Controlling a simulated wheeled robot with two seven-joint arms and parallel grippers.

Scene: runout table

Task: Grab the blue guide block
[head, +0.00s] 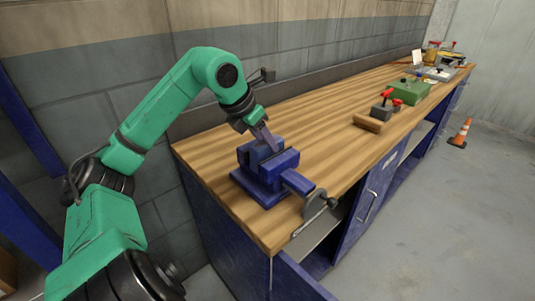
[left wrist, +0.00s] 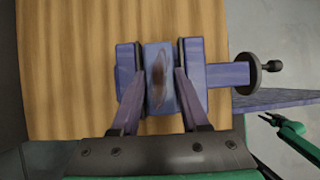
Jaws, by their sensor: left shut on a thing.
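The blue guide block (left wrist: 159,78) sits between the jaws of a blue bench vise in the left wrist view, with a brown smear on its top. The vise (head: 262,190) stands at the near end of the wooden bench. My left gripper (head: 268,142) reaches down into the vise from above. In the left wrist view its two fingers (left wrist: 155,85) are on either side of the block and shut on it. In the head view the gripper and vise mostly hide the block. Part of my right arm and its gripper (left wrist: 270,117) show small at the right of the left wrist view.
The vise handle (head: 318,205) sticks out past the bench's front edge. The bench top (head: 310,125) between is clear. An orange cone (head: 461,134) stands on the floor.

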